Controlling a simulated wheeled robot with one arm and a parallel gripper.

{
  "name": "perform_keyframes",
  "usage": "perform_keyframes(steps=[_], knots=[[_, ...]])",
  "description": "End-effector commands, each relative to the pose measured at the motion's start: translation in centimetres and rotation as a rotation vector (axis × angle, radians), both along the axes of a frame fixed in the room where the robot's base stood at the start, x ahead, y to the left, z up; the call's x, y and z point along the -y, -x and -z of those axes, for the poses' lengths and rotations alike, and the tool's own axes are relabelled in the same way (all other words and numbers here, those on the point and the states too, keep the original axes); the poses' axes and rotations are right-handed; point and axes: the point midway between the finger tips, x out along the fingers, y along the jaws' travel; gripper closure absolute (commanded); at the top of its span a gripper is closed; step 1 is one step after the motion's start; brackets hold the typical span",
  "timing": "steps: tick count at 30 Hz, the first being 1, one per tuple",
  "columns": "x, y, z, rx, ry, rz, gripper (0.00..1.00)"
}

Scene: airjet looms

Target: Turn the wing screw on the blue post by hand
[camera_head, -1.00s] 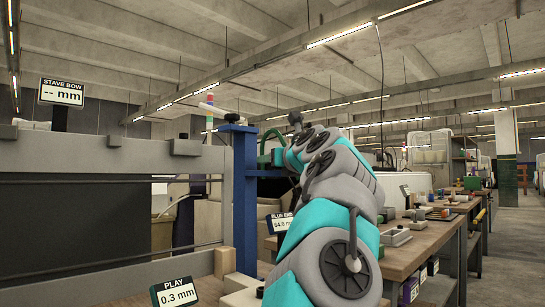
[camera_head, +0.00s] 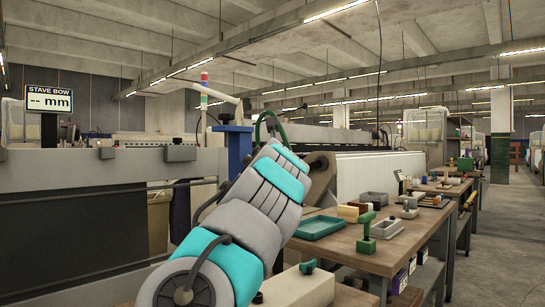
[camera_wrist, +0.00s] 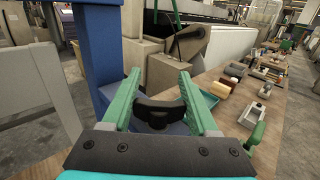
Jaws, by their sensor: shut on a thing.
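The blue post (camera_head: 238,152) stands at the end of the grey loom beam in the head view. It also shows at the upper left of the wrist view (camera_wrist: 98,45). A black, curved, winged piece, which looks like the wing screw (camera_wrist: 160,110), lies between the green fingers of my gripper (camera_wrist: 158,76), above a blue surface. My gripper is shut on it, with a finger on each side. In the head view my arm hides the gripper and this screw. A small dark knob (camera_head: 227,118) sits on top of the post.
A wooden bench (camera_head: 375,245) at the right holds a green tray (camera_head: 320,228), a green-handled tool (camera_head: 366,232) and several small parts. The grey beam (camera_head: 90,170) runs to the left of the post. The aisle floor (camera_head: 510,240) at the far right is clear.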

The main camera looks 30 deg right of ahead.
Motion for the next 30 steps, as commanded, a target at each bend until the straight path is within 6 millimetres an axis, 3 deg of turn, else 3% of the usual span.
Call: perform_keyframes(steps=[9, 10, 18, 26, 30], knots=[[0.0, 0.0, 0.0, 0.000, -0.001, 0.001, 0.96], [0.0, 0.0, 0.0, 0.000, -0.001, 0.001, 0.39], [0.0, 0.0, 0.0, 0.000, -0.001, 0.000, 0.10], [-0.1, 0.1, 0.0, 0.000, 0.000, 0.001, 0.10], [-0.6, 1.1, 0.0, 0.002, 0.001, 0.002, 0.10]])
